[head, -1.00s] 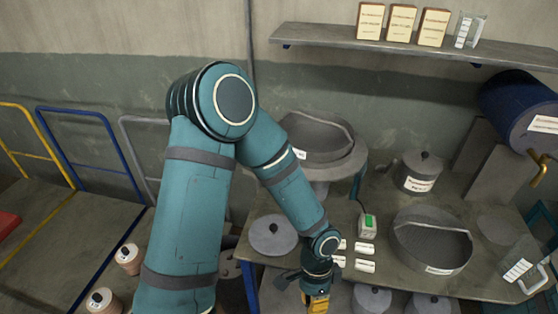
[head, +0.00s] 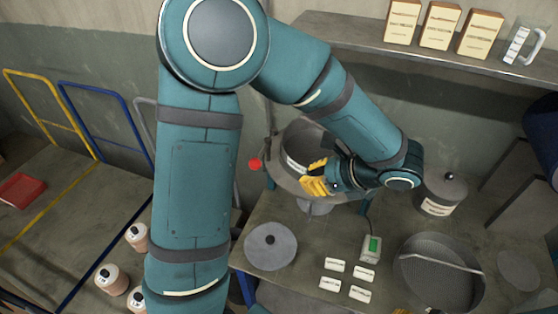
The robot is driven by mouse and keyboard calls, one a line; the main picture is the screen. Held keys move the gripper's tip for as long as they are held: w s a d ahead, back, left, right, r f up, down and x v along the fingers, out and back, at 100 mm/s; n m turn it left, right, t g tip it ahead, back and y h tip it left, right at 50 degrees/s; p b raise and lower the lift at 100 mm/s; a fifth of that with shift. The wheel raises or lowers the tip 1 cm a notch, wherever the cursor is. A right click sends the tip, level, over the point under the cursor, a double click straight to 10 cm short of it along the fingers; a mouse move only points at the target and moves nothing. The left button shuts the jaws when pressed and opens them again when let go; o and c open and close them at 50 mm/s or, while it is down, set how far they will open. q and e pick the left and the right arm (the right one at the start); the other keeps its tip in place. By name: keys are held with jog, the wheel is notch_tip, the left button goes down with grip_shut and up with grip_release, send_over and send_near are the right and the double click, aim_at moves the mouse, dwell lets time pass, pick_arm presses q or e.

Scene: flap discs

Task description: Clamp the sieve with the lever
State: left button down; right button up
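A round grey sieve (head: 300,140) with a white label sits on a round stand (head: 318,206) near the wall. My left forearm and gripper hide its right side. The lever shows as a red ball knob (head: 254,164) at the left of the stand; most of its rod is hidden or too small to make out. My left gripper (head: 312,184), with yellow fingers, is at the front right rim of the sieve, apart from the red knob. Its finger gap is not clear. A sliver of yellow at the bottom edge may be my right gripper (head: 400,311).
A second sieve (head: 440,272) with a bar across it stands on the table at right. A lid (head: 271,246), several white labels (head: 334,265), a small device with a green display (head: 371,248) and a lidded pot (head: 440,192) are nearby. A shelf (head: 375,42) hangs above.

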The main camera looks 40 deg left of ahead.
pick_arm(q)
jog(key=shift+w, duration=0.2)
jog(key=shift+s, duration=0.25)
jog(key=s+a+f, duration=0.1)
jog(key=a+f, duration=0.4)
jog(key=a, duration=0.6)
jog(key=shift+a+f+p, duration=0.25)
jog(key=shift+a+p, duration=0.05)
jog(key=shift+a, duration=0.05)
